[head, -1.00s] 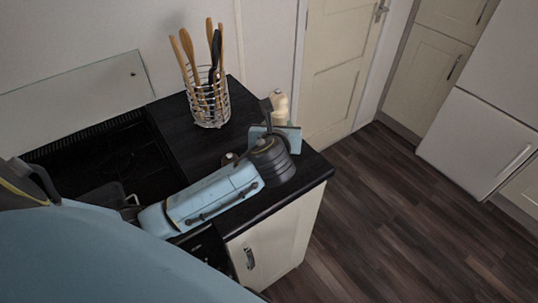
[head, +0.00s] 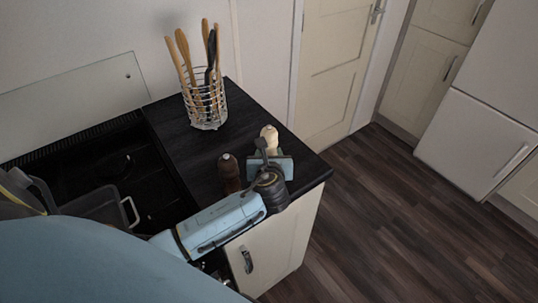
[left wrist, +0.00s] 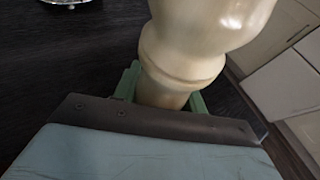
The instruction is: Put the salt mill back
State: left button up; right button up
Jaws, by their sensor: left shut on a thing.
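The cream salt mill (head: 269,139) is upright, or nearly so, above the right part of the dark worktop. My left gripper (head: 272,165) is shut on it. In the left wrist view the mill (left wrist: 188,50) fills the top centre, with the green fingers (left wrist: 162,88) on either side of its lower body. Its bottom is hidden, so I cannot tell whether it touches the worktop. A dark brown mill (head: 229,172) stands on the worktop just left of my gripper. My right gripper is not in view.
A wire holder (head: 206,112) with wooden utensils stands at the back of the worktop (head: 180,130). A hob with a grey pan (head: 95,207) lies to the left. The worktop ends at a right edge above a cream cupboard (head: 275,240). Worktop between holder and mills is clear.

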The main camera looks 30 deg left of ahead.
pick_arm(q)
jog(key=o, duration=1.1)
jog(key=shift+r, duration=0.15)
jog(key=p+v, duration=0.1)
jog(key=v, duration=1.1)
jog(key=shift+d+p, duration=0.1)
jog(key=shift+p, duration=0.2)
